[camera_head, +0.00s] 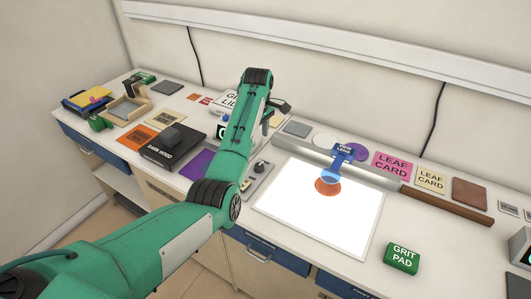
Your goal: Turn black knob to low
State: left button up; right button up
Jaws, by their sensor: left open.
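A black knob (260,167) sits on a small grey control box (257,187) at the left edge of the bright white panel. Its markings are too small to read, so I cannot tell its setting. My green left arm passes just left of the box and covers part of it. My left gripper (271,118) is open beyond the knob, toward the back of the bench, partly hidden by my own forearm. It is apart from the knob. My right gripper is out of view.
The glowing white panel (300,222) lies right of the box, with an orange disc (322,188) and a blue tool (342,156) on it. A black box (160,148) lies left of my arm. A green grit pad (402,258) lies at the front right.

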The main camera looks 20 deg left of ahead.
pick_arm(q)
jog(key=f, duration=0.2)
jog(key=s+f+p, duration=0.1)
jog(key=f, duration=0.1)
jog(key=shift+f+p, duration=0.15)
jog(key=shift+p, duration=0.15)
send_over(259, 165)
notch_tip(259, 165, down, 4)
jog(key=shift+f, duration=0.1)
notch_tip(259, 165, down, 2)
jog(key=shift+f+p, duration=0.2)
jog(key=shift+p, duration=0.15)
jog(key=shift+f, duration=0.9)
jog(key=c, duration=1)
jog(key=shift+o, duration=0.2)
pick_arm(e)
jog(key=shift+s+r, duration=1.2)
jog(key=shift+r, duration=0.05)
